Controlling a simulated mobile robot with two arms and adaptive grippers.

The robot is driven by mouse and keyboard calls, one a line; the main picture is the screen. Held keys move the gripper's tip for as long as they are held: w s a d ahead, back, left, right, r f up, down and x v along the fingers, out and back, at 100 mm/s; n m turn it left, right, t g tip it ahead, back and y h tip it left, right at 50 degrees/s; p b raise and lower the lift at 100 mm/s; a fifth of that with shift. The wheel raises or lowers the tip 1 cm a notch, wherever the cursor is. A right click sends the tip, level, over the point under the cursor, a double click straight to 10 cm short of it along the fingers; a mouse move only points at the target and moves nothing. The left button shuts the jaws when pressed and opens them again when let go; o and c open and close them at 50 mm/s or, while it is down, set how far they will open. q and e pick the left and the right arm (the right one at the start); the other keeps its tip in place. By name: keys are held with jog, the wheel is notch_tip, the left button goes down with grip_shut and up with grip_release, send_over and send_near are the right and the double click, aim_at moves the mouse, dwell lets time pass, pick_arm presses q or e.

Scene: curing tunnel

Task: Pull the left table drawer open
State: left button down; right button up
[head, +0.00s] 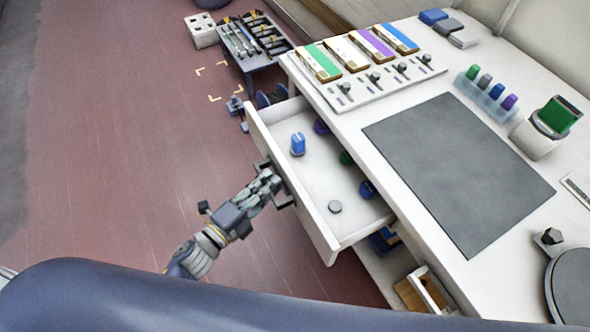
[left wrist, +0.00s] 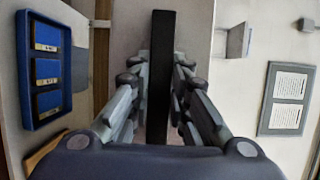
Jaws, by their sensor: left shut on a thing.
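The left table drawer (head: 290,215) stands pulled out from the white table (head: 400,215) in the head view. Inside it lie a blue knob-like piece (head: 298,145), a grey disc (head: 335,206), and a few dark blue, green and purple pieces near the table edge. My left gripper (head: 273,189) is at the drawer's outer front face, shut on its handle. In the left wrist view the dark bar of the handle (left wrist: 161,80) runs between the two fingers. My right gripper is in neither view.
A dark grey mat (head: 455,170) covers the middle of the tabletop. Coloured sample strips (head: 345,55) and a row of knobs stand at its far end. A low dark rack (head: 250,45) stands on the red floor beyond the drawer.

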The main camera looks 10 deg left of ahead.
pick_arm(q)
jog(key=s+a, duration=0.7)
jog(key=a, duration=0.2)
jog(key=shift+a, duration=0.4)
jog(key=c, duration=1.5)
grip_release()
jog(key=shift+s, duration=0.1)
jog(key=v, duration=1.2)
jog(key=shift+f, duration=0.1)
